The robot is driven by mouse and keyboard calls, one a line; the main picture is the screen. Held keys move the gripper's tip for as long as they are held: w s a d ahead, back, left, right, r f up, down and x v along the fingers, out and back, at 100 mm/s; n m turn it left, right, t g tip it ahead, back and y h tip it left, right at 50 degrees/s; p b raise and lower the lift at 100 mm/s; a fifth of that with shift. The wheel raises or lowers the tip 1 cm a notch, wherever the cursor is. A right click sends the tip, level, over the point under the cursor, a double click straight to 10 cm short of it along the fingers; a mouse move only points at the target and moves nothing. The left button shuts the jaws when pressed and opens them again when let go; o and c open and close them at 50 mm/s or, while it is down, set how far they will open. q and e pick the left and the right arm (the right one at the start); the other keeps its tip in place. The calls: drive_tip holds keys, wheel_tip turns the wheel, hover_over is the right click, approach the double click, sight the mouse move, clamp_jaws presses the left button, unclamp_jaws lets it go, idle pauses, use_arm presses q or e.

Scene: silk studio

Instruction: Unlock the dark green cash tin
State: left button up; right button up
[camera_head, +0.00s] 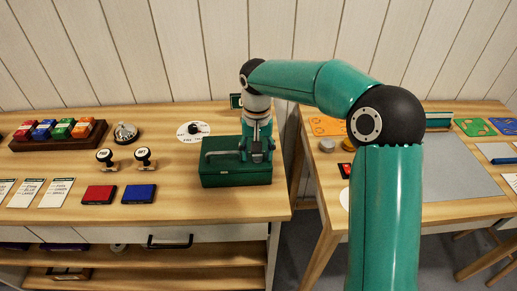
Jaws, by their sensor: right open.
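The dark green cash tin (222,176) stands on the right part of the left wooden table. Its lid looks closed, and a grey bar handle lies along its top. My right gripper (257,157) points down over the right part of the tin's top, close to its front edge. It is open. I cannot tell whether its fingers touch the tin or its lock, and they hide that part of the tin. No key can be made out. My left gripper is out of view.
A white dial disc (190,132) lies behind the tin. Two stamps (144,158), a red pad (99,194), a blue pad (139,193) and a bell (125,133) are to the left. A gap separates this table from the right table (460,211).

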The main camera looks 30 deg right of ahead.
sight(257, 155)
wheel_tip(257, 155, up, 12)
idle(0.6)
